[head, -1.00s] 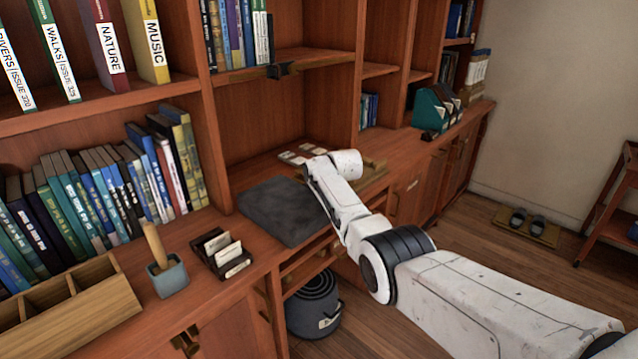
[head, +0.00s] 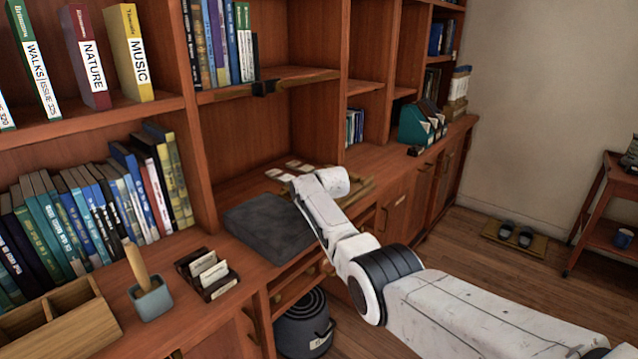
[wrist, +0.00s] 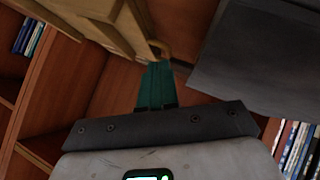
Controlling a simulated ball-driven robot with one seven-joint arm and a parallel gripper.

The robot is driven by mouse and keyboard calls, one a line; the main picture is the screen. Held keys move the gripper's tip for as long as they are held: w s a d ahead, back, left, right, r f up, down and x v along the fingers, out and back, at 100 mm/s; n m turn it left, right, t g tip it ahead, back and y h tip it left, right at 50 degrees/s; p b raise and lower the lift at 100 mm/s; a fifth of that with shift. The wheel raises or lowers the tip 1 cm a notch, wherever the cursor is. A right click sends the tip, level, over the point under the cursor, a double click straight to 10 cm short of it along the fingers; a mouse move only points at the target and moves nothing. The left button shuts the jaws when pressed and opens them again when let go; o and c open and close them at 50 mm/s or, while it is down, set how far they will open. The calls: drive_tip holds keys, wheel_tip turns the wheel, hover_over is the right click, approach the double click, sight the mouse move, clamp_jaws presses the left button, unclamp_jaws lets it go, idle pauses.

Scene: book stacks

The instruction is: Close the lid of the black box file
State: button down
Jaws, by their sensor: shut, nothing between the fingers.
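The black box file (head: 262,228) is a dark grey, flat block on the wooden counter, in front of the open shelf bay. Its top lies flat and I see no raised lid; my arm hides its right edge. A dark grey flat panel, seemingly the same box, fills the upper right of the wrist view (wrist: 262,55). My gripper (wrist: 156,70) shows there as teal fingers, shut and empty, left of the panel with a gap between them. In the head view the fingers are hidden behind my white arm, which ends just right of the box.
A tan wooden tray or frame (head: 361,187) lies just beyond my wrist. Pale cards (head: 289,169) lie behind it. A card holder (head: 207,273), a pot with a brush-like handle (head: 150,297) and a wooden organiser (head: 78,325) stand left. A dark bin (head: 304,325) sits below.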

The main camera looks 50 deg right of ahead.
drive_tip(key=s+r+p, duration=0.3)
drive_tip(key=s+r, duration=0.4)
drive_tip(key=r, duration=0.3)
drive_tip(key=shift+r, duration=0.35)
